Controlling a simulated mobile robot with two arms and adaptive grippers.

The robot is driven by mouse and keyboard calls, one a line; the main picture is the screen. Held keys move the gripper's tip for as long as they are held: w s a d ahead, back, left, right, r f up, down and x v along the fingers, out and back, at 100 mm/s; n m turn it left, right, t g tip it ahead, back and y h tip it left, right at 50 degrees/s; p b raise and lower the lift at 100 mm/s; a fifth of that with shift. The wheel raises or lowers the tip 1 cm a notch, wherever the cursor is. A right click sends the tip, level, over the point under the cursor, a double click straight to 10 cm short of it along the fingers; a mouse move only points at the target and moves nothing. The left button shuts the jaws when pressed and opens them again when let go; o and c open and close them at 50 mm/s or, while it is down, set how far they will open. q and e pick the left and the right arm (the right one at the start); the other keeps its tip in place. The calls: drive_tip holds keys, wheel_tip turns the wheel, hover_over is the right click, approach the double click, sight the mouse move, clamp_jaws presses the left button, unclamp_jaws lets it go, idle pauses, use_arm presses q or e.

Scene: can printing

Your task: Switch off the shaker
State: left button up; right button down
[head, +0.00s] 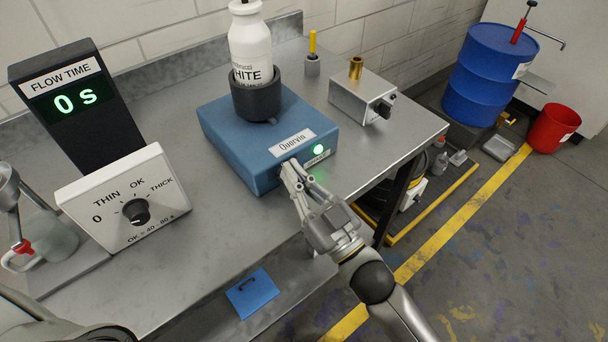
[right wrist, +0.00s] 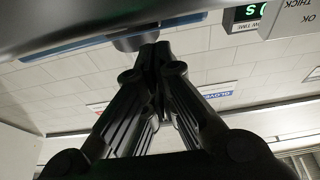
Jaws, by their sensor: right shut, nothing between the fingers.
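The shaker (head: 240,155) is a blue box marked Quorvin on the metal bench. A round lamp (head: 318,149) on its front glows green, with a small label below it. A white bottle (head: 250,45) stands upright in the dark cup (head: 257,98) on top of the shaker. My right gripper (head: 291,170) is shut and empty, its fingertips at the shaker's front face, left of the lamp. They hide the spot behind them, and I cannot tell whether they touch. The right wrist view shows the closed fingers (right wrist: 152,58) below a dark part. My left gripper is out of view.
A grey box (head: 361,98) with a black knob and brass cylinder stands to the right. A blue drum (head: 490,75) and red bucket (head: 553,128) are on the floor.

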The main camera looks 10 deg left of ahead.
drive_tip(key=shift+f, duration=0.75)
